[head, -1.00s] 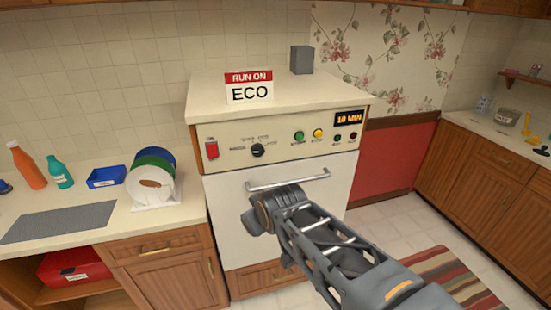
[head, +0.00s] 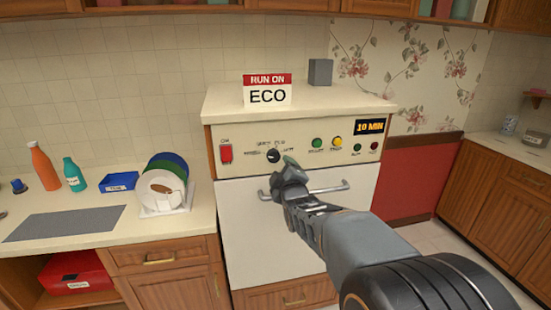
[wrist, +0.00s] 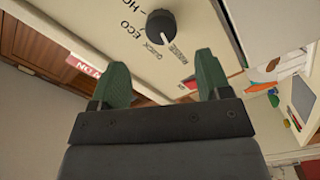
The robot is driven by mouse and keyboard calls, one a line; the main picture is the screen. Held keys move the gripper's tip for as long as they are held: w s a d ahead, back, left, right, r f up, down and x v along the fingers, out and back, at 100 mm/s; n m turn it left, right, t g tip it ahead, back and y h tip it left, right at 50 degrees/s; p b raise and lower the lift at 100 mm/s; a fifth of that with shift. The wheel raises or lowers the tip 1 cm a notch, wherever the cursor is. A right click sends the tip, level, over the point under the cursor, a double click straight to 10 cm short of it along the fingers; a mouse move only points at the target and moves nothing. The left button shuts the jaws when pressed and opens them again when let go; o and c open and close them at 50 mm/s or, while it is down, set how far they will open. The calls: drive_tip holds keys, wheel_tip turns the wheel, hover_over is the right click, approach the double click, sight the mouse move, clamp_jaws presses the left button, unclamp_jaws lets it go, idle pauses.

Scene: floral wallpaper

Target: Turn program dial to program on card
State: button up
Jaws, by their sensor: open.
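The card (head: 267,96) reads RUN ON ECO and stands on top of the white appliance. The program dial (head: 273,156) is a black round knob on the front panel, with labels around its upper side. In the wrist view the dial (wrist: 160,24) shows a white pointer aimed past QUICK toward the small label at the end of the arc, away from ECO. My gripper (wrist: 162,78) is open and empty, its green fingers apart from the dial. In the head view my gripper (head: 291,163) is just right of and below the dial, partly hidden by its own wrist.
A red switch (head: 226,153) sits left of the dial. Green (head: 317,143) and yellow (head: 337,142) buttons sit to its right, beside a 10 MIN display (head: 369,127). The door handle (head: 328,189) crosses below the panel, close to my wrist.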

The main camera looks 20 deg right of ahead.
sight(275, 159)
drive_tip(key=p+x, duration=0.2)
drive_tip(key=x, duration=0.6)
drive_tip(key=shift+w, duration=0.35)
drive_tip(key=c, duration=0.9)
drive_tip(key=shift+f+b, duration=0.1)
drive_tip(key=shift+b, duration=0.2)
